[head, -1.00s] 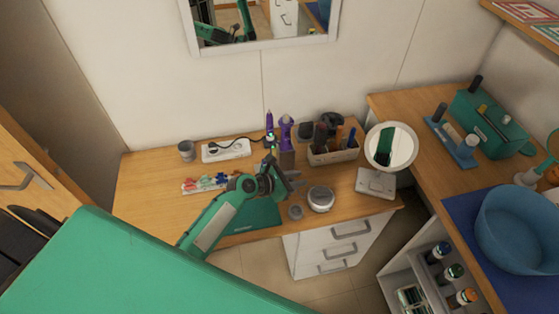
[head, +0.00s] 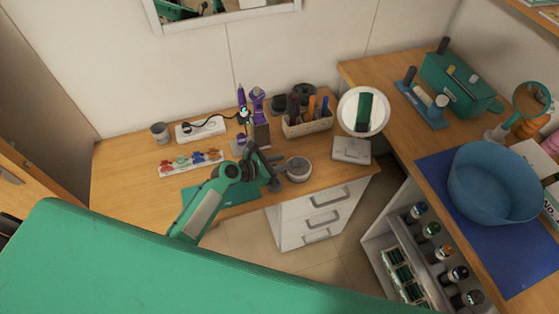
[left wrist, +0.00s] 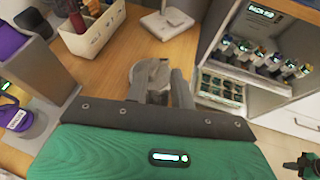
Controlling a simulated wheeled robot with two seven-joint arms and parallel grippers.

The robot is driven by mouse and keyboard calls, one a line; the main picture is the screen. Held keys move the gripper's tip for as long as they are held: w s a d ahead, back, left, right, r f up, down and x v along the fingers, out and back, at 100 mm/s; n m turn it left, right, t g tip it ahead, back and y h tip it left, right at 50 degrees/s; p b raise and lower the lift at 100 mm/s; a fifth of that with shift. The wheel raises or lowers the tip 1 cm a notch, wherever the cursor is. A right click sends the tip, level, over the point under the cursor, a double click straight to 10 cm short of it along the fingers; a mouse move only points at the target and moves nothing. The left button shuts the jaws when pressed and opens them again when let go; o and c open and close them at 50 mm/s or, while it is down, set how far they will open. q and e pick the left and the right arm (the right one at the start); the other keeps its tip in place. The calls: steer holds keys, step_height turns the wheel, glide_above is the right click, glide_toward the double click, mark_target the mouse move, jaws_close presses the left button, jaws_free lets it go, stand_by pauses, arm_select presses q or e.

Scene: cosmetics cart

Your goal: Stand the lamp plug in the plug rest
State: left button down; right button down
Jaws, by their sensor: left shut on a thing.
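My left gripper (head: 274,180) is over the front part of the desk, beside a round grey jar (head: 298,168). In the left wrist view its two fingers (left wrist: 160,92) are close together on something small that I cannot make out, with the jar (left wrist: 150,72) just beyond them. A white power strip (head: 201,130) lies at the back left of the desk, with a dark cord (head: 215,122) running from it toward purple styling tools (head: 258,100). I cannot tell which thing is the lamp plug or the plug rest.
A tray of coloured pieces (head: 192,163) lies left of my gripper. A holder of brushes (head: 307,125) and a round mirror (head: 363,110) stand to the right. A blue bowl (head: 493,183) sits on the side counter.

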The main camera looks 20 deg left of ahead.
arm_select(q)
steer(key=shift+f+b, duration=0.95)
steer(key=shift+f, duration=0.75)
steer(key=shift+p, duration=0.45)
stand_by(0.4)
steer(key=shift+m, duration=0.3)
steer(key=shift+f+b, duration=0.35)
steer(key=shift+f, duration=0.4)
steer(key=shift+f+b, duration=0.65)
steer(key=shift+f, duration=0.4)
